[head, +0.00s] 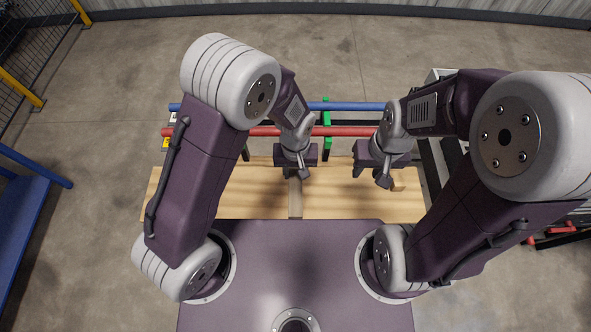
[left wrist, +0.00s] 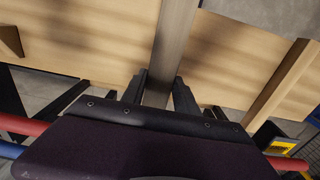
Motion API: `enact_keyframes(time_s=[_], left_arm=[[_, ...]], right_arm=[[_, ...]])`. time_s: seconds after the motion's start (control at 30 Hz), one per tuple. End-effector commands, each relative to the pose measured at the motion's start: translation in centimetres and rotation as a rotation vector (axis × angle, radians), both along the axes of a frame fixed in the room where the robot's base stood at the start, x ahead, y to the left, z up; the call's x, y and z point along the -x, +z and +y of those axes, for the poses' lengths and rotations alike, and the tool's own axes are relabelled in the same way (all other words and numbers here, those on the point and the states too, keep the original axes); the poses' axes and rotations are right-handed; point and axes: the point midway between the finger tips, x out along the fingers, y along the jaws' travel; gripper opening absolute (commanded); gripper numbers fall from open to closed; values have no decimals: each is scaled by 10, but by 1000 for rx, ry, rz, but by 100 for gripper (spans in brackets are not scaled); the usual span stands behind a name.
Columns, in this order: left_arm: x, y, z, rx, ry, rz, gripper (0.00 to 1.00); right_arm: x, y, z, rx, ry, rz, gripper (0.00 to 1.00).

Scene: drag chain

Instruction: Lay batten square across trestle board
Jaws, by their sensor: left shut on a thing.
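The trestle board (head: 350,205) is a long pale wooden plank lying left to right in front of my body. It also shows in the left wrist view (left wrist: 95,30). The batten (head: 295,200) is a narrow grey-brown strip running roughly square across the board. My left gripper (head: 297,174) is shut on it near the board's far side. The left wrist view shows the batten (left wrist: 172,45) between the two fingers (left wrist: 157,93). I cannot tell whether it touches the board. My right gripper (head: 385,184) is over the board's right part; its jaw opening is not clear.
A small wooden block (head: 398,184) is beside my right gripper on the board. A blue rail (head: 350,106) and a red rail (head: 255,131) run behind the board, with a green upright (head: 327,150) near them. A blue frame (head: 25,190) stands at far left.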

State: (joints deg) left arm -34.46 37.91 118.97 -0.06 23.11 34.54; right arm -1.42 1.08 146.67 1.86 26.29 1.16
Motion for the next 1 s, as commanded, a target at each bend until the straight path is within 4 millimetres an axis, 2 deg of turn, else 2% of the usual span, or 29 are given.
enact_keyframes(time_s=[0.03, 0.5, 0.63, 0.9, 0.93, 1.0], left_arm=[[0, -10, 0, 0, 0, 1, 0], [0, -67, 0, 0, 0, 0, 0], [0, -74, 0, 0, 0, 0, 0], [0, -73, 0, 0, 0, 0, 0], [0, -73, 0, 0, 0, -1, 44], [0, -73, 0, 0, 0, 0, 61]], right_arm=[[0, -9, 0, 0, 0, 0, 36], [0, -50, 0, 0, 0, 0, 36], [0, -54, 0, 0, 0, 0, 36], [0, -53, 0, 0, 0, 0, 36], [0, -53, 0, 0, 0, 0, 36], [0, -53, 0, 0, 0, 0, 36]])
